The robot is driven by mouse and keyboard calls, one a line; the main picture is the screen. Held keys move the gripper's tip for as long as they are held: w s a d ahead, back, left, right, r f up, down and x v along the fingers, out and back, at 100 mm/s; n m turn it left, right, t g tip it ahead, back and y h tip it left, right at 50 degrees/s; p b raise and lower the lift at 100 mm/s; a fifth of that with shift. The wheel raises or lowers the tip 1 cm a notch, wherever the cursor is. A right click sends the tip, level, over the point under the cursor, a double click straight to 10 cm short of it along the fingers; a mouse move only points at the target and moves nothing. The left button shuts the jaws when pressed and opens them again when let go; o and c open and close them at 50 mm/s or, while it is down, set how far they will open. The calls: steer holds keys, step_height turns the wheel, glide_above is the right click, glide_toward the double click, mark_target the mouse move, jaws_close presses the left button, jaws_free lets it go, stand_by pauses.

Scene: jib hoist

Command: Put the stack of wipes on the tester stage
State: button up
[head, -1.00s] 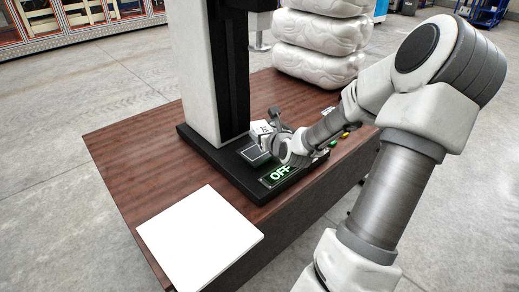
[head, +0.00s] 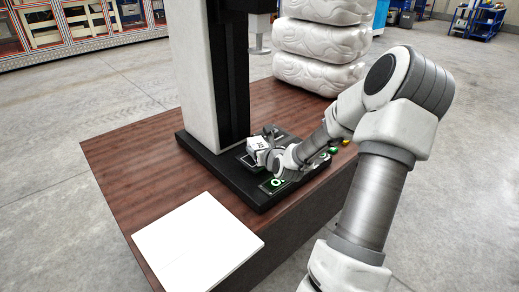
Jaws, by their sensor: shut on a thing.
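The tester (head: 228,180) stands on a wooden table, with a dark base and a tall pale and black column. Its small stage (head: 246,160) is at the column's foot, partly hidden behind my gripper. The block looks tilted. Whether it touches the stage cannot be told.
A flat white square slab (head: 197,243) lies at the table's front left. White plump bundles (head: 322,42) are stacked behind the tester. The tester's upper head (head: 259,38) hangs above the stage. The table's left side is bare.

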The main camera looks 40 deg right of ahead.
steer(key=o, duration=1.4)
steer(key=shift+f, duration=0.1)
steer(key=shift+o, duration=0.2)
steer(key=shift+s+r, duration=0.25)
steer(key=shift+r, duration=0.05)
steer(key=p+v, duration=0.4)
steer(key=v, duration=0.7)
steer(key=shift+s+a, duration=0.15)
steer(key=shift+s, duration=0.1)
